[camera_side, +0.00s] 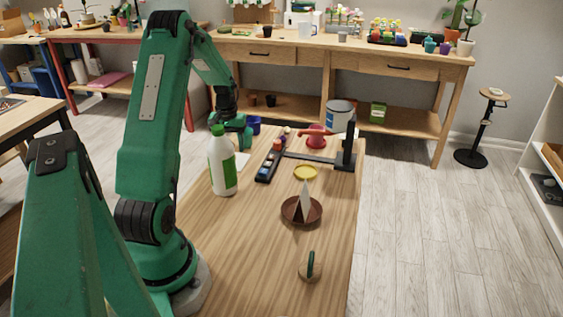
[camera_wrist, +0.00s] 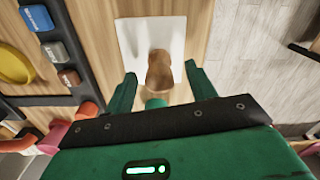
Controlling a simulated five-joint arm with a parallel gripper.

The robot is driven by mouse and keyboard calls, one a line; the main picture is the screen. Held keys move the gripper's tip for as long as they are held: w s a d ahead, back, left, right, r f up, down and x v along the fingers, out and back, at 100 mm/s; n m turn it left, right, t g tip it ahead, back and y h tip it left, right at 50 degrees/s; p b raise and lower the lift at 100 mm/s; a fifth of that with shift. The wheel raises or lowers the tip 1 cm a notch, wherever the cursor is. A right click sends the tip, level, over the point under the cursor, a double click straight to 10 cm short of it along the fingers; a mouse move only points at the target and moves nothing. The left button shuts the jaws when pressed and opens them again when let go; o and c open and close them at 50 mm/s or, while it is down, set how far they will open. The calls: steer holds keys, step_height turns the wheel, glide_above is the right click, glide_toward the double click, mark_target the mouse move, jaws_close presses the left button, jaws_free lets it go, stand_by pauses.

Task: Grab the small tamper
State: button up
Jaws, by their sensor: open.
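The small tamper appears to be the brown wooden piece (camera_wrist: 159,72) on a white sheet (camera_wrist: 141,33) in the wrist view. My gripper (camera_wrist: 160,69) is open, with one green finger on each side of it and visible gaps to both. I cannot tell how far above or beyond the fingertips it lies. In the side view my gripper (camera_side: 238,138) is low over the far left of the table, behind the white bottle. Part of the white sheet (camera_side: 243,159) shows there, but the tamper is not visible.
The white bottle with a green cap (camera_side: 221,165) stands in front of my gripper. The front table is mostly clear.

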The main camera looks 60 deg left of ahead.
steer(key=shift+f, duration=1.1)
steer(key=c, duration=1.1)
